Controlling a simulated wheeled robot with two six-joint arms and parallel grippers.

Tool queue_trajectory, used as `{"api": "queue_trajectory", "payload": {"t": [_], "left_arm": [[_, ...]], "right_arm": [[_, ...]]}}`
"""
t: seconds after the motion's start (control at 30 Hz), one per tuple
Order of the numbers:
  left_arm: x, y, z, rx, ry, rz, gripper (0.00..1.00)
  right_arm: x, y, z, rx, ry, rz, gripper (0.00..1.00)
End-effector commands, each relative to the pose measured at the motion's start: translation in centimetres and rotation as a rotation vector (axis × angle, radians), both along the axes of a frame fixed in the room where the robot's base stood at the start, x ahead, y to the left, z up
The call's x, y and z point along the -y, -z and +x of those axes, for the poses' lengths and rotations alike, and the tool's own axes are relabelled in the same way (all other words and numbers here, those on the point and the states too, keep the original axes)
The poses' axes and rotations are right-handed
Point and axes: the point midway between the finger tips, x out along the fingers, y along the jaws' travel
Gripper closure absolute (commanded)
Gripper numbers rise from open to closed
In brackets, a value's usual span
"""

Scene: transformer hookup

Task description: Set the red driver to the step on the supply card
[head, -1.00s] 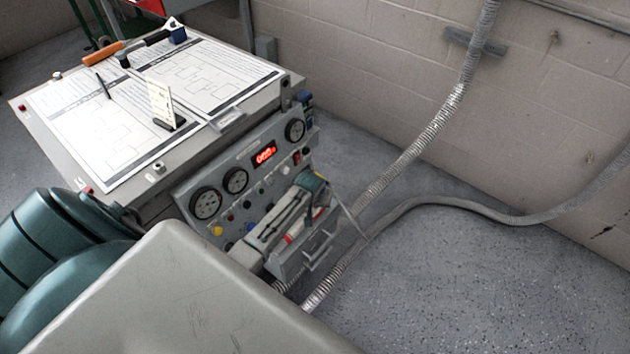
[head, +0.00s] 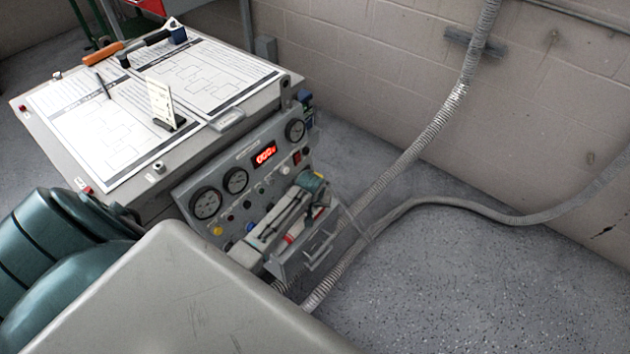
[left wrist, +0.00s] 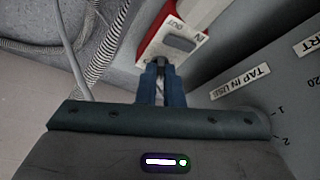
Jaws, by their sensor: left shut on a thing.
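The red driver (left wrist: 158,28) shows in the left wrist view as a red block with a pale face marked IN and OUT and a grey raised piece. My left gripper (left wrist: 161,66) has its blue fingers close together at the lower edge of that face, shut on a small dark part of the driver. In the head view my left arm reaches across the panel front, and the fingertips are too small to make out. A small pale card (head: 160,101), which looks like the supply card, stands upright in a dark holder on the bench. Its writing is unreadable. My right gripper is not in view.
The panel (head: 250,179) has round gauges, a lit red display (head: 264,154) and knobs. A grey drawer-like box (head: 296,266) with a handle sits below. A TAP IN USE label (left wrist: 241,82) and a numbered scale are right of my fingers. Ribbed hoses (head: 420,142) cross the floor.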

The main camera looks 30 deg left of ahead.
Motion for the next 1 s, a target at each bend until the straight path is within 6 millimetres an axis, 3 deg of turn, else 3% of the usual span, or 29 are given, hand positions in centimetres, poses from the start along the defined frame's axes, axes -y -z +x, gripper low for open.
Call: {"api": "queue_trajectory", "payload": {"t": [0.73, 0.8, 0.87, 1.0], "left_arm": [[-0.02, -0.06, 0.05, 0.001, 0.000, 0.000, 1.00], [-0.02, -0.06, 0.05, 0.001, 0.000, 0.000, 0.81], [-0.02, -0.05, 0.05, 0.001, 0.000, 0.000, 0.70], [-0.02, -0.04, 0.03, 0.001, 0.000, 0.000, 0.66]], "right_arm": [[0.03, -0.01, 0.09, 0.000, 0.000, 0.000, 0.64], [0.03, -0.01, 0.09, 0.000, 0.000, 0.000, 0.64], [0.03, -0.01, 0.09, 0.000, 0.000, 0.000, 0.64], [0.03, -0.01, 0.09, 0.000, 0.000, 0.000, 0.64]]}}
